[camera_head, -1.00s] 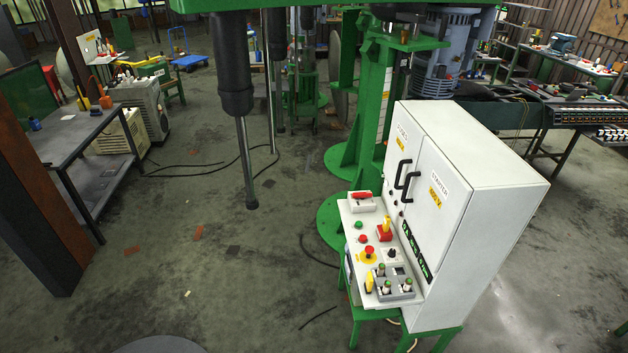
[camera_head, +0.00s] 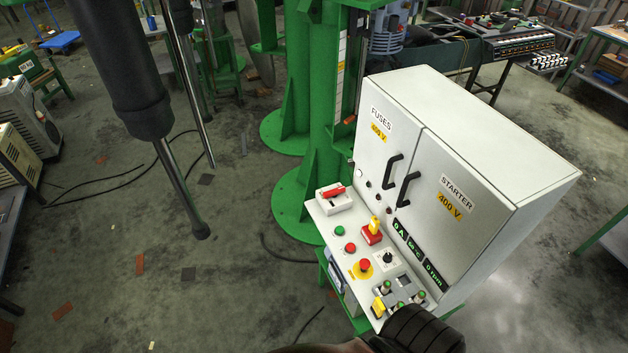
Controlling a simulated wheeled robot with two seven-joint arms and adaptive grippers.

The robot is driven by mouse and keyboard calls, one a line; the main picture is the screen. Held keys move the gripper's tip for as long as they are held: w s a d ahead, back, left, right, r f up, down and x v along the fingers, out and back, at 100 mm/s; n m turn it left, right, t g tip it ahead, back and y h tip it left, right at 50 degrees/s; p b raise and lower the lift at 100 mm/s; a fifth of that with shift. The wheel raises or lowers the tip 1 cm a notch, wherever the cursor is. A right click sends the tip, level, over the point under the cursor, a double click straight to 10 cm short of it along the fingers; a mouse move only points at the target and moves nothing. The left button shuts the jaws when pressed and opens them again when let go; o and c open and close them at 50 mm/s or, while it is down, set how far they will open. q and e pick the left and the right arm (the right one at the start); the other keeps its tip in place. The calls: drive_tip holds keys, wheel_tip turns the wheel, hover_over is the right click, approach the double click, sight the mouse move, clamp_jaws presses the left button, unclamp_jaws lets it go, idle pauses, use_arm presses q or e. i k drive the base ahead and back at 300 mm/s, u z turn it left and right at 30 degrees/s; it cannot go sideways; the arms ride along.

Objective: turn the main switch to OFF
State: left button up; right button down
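The control cabinet's sloped panel (camera_head: 322,220) is right of centre. At its far end is a red lever (camera_head: 334,193) lying across a white base. Nearer is a yellow handle (camera_head: 375,224) standing on a red base (camera_head: 371,236). I cannot read which of the two is marked as the main switch, nor any ON or OFF marks. A dark ribbed part at the bottom edge, seemingly of my own arm, covers the panel's near corner. No gripper fingers show, and nothing of mine touches either handle.
A red mushroom button (camera_head: 363,265), green and red push buttons, a black knob (camera_head: 388,259) and small green-topped levers share the panel. The white cabinet doors (camera_head: 391,150) with black handles rise behind it. A dark hanging cylinder with a rod (camera_head: 183,190) is left. Floor between is open.

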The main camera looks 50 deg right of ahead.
sight(332, 194)
drive_tip(key=z, duration=0.3)
drive_tip(key=i, duration=0.85)
drive_tip(key=z, duration=0.65)
